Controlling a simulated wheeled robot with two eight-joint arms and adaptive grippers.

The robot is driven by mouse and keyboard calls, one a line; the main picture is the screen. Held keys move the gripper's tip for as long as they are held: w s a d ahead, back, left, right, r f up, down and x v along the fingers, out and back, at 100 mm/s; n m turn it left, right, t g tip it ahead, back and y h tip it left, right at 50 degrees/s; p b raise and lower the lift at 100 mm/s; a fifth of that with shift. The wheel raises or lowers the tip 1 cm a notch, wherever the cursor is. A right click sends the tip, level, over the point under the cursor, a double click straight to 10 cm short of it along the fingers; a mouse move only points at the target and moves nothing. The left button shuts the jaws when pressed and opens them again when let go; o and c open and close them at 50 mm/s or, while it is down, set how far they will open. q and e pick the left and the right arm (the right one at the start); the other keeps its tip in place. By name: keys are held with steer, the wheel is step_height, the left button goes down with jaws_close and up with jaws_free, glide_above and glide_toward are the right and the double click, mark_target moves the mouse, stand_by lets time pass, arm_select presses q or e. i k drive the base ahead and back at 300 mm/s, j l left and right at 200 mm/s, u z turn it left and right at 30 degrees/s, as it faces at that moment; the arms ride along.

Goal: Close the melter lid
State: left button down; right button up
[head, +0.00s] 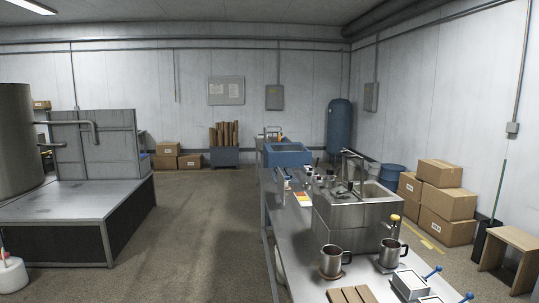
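A boxy steel unit (345,219) stands on the long metal bench (300,243) right of centre; it may be the melter. Its top shows an open basin-like recess (376,190), with a thin upright metal part (353,165) at the back that may be a raised lid or a tap. It is too small to tell which. Neither of my grippers shows in the head view.
Two steel mugs (331,260) (390,253) and small boxes with blue-knobbed levers (410,284) stand at the bench's near end. Cardboard boxes (447,203) and a wooden stool (511,246) are at right. Open floor (190,230) lies left of the bench.

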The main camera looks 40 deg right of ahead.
mark_target(348, 172)
steer(key=i+j, duration=0.3)
steer(key=i, duration=0.15)
steer(key=i+j, duration=0.35)
steer(key=i+z, duration=0.25)
steer(key=z, duration=0.15)
steer(key=i+z, duration=0.25)
steer(key=z, duration=0.15)
steer(key=i+j+z, duration=0.1)
steer(key=z, duration=0.3)
steer(key=i, duration=0.1)
